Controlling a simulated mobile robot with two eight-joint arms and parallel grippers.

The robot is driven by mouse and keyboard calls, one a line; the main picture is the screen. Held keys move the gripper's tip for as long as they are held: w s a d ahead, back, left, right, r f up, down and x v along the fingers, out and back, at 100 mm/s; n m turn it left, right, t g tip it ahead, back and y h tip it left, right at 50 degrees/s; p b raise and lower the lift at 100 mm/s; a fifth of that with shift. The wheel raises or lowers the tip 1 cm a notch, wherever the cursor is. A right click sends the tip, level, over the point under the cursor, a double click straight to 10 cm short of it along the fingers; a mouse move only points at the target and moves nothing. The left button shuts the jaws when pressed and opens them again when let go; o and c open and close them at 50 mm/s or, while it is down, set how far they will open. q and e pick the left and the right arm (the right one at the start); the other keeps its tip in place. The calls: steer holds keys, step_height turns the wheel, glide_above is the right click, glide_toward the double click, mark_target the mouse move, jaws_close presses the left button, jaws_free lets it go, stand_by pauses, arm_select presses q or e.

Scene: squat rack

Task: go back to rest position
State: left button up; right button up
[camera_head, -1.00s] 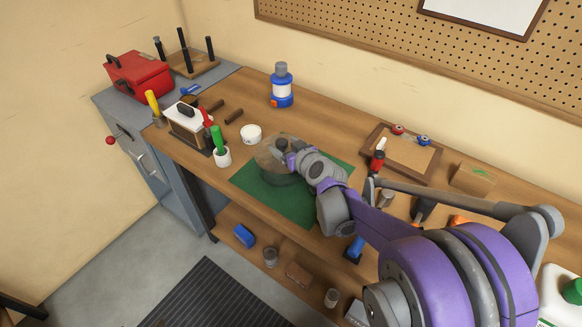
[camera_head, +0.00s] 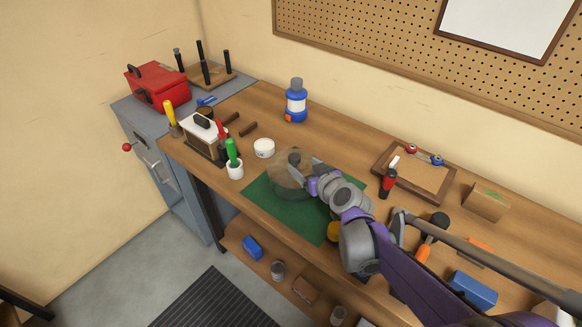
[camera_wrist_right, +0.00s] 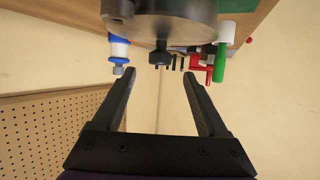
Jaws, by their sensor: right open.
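My right gripper (camera_head: 312,173) is over the green mat (camera_head: 296,217) on the workbench, close beside a round grey-brown object with a dark knob on top (camera_head: 294,158). In the right wrist view, my gripper's two black fingers (camera_wrist_right: 162,95) are spread apart with nothing between them. The round grey object (camera_wrist_right: 185,14) and its knob lie beyond the fingertips in that view. Whether a fingertip touches it in the head view is hard to tell. My left gripper is not in view.
A white round tin (camera_head: 264,148), a blue bottle (camera_head: 296,104) and a cup with a green-handled tool (camera_head: 234,168) stand left of and behind the mat. A framed board (camera_head: 414,176), brown box (camera_head: 487,203) and blue box (camera_head: 473,290) are to the right. A pegboard (camera_head: 420,50) is behind.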

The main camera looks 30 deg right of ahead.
steer(key=s+a+f+n+g+y, duration=0.1)
steer(key=s+a+f+g+y, duration=0.15)
steer(key=s+a, duration=0.65)
steer(key=s+a+f+g, duration=0.2)
steer(key=s, duration=0.3)
steer(key=s+a+f+g+h, duration=0.1)
steer(key=s+a+f+g, duration=0.2)
steer(key=s, duration=0.3)
steer(key=shift+s+a, duration=0.15)
steer(key=shift+a, duration=0.05)
stand_by(0.7)
